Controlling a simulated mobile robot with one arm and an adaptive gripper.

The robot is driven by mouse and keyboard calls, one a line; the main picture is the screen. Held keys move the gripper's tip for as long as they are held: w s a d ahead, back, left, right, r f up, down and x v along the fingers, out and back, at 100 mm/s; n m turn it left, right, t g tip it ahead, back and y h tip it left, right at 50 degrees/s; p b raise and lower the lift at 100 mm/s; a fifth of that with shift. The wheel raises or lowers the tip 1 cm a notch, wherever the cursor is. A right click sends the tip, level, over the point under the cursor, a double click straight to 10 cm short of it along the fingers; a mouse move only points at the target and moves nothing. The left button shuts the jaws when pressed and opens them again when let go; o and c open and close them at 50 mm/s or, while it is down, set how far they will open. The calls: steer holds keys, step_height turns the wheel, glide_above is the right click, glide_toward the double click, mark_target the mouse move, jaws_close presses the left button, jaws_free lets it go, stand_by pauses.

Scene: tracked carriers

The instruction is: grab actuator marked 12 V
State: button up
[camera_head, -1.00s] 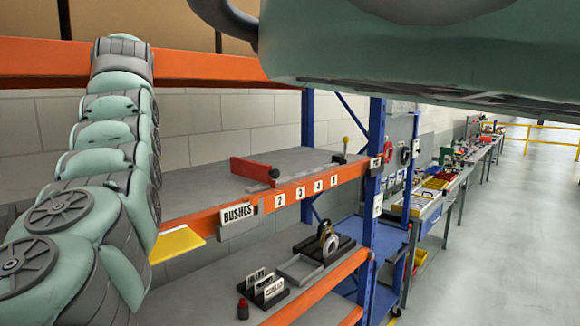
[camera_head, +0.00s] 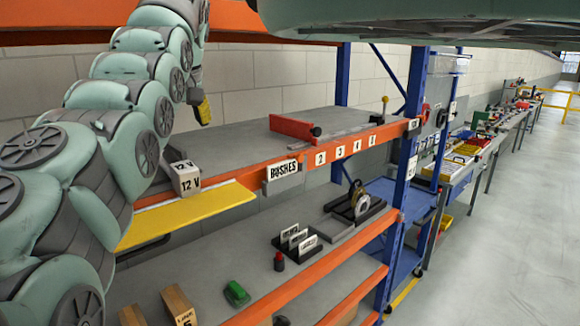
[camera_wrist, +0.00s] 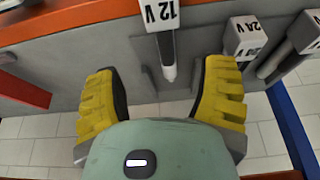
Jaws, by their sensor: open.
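The actuator marked 12 V (camera_wrist: 160,20) has a white, box-like end with its label upside down in the wrist view, and a thin grey rod below it. In the head view its labelled end (camera_head: 187,181) shows at the front of the grey shelf, beside my arm, which hides part of that area. My gripper (camera_wrist: 162,92) is open and empty, its yellow fingers on either side of the rod's lower end in the picture. In the head view one yellow finger shows past my arm; the other is hidden.
More white-ended units (camera_wrist: 242,40) stand to the right in the wrist view, labels partly readable. A yellow ledge (camera_head: 190,212) projects from the orange shelf beam. A red block (camera_head: 291,127) sits farther along the shelf. Small items stand on the lower shelf. The aisle at right is clear.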

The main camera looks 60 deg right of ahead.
mark_target(176, 158)
steer(key=x, duration=0.5)
steer(key=shift+w+f+b, duration=0.15)
steer(key=shift+f+b, duration=0.05)
steer(key=shift+b, duration=0.2)
steer(key=shift+w+f+p, duration=0.25)
steer(key=shift+f+p, duration=0.05)
steer(key=shift+p, duration=0.25)
steer(key=shift+p+x, duration=0.5)
steer(key=shift+x, duration=0.3)
steer(key=shift+w+a+f+p, duration=0.15)
steer(key=shift+f+p, duration=0.1)
steer(key=shift+p, duration=0.7)
steer(key=p+x, duration=0.2)
steer(key=p, duration=0.1)
steer(key=shift+w+a, duration=0.1)
steer(key=shift+w, duration=0.05)
steer(key=shift+w+f+p, duration=0.3)
steer(key=shift+f+p, duration=0.35)
steer(key=shift+p, duration=0.45)
steer(key=shift+w+d+f, duration=0.1)
steer(key=shift+d+f, duration=0.1)
steer(key=shift+f, duration=0.4)
steer(key=shift+c, duration=0.2)
